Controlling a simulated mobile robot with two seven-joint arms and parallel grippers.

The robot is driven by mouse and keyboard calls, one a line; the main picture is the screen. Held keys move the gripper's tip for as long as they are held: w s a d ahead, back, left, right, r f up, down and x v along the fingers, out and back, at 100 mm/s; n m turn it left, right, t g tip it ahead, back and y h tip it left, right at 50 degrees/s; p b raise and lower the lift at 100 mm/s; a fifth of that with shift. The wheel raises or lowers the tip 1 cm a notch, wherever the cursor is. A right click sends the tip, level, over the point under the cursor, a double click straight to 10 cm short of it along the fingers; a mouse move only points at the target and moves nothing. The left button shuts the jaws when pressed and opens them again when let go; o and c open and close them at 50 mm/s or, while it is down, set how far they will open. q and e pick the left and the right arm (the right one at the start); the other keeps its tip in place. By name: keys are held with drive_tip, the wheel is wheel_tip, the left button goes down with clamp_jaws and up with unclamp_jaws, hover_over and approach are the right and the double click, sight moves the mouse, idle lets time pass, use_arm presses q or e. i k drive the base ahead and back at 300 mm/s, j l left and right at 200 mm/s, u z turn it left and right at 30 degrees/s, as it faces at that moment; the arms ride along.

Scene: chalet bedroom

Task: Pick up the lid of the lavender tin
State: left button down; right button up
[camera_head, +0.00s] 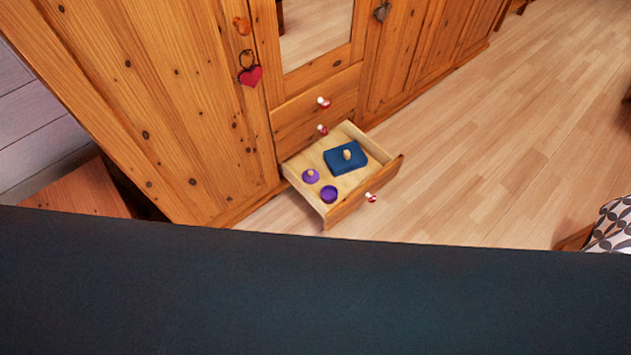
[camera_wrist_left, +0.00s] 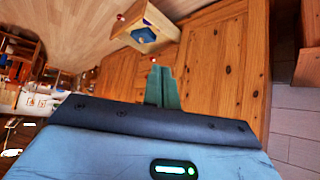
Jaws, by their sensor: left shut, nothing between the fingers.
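In the head view, a small round purple lid (camera_head: 311,176) with a wooden knob lies in the open drawer (camera_head: 376,150), at its left side. A round purple tin (camera_head: 329,194), seemingly open, stands beside it, nearer the drawer front. These look like the lavender tin and its lid; they appear apart. My left gripper (camera_wrist_left: 163,72) shows in the left wrist view only. Its green fingers are shut and empty, well away from the drawer, which shows at the top of that view (camera_wrist_left: 160,22). I cannot make out the lid there. My right gripper is not in view.
A dark blue box (camera_head: 338,161) with a wooden knob sits in the same drawer; it also shows in the left wrist view (camera_wrist_left: 143,36). The wooden wardrobe (camera_head: 190,110) rises behind the drawer. The floor (camera_head: 480,150) to the right is clear. A dark surface fills the head view's bottom.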

sight(310, 176)
drive_tip(key=i+l, duration=0.35)
drive_tip(key=i, duration=0.15)
drive_tip(key=i+l+z, duration=0.15)
drive_tip(key=i+l, duration=0.5)
drive_tip(key=i, duration=0.3)
drive_tip(key=l+z, duration=0.05)
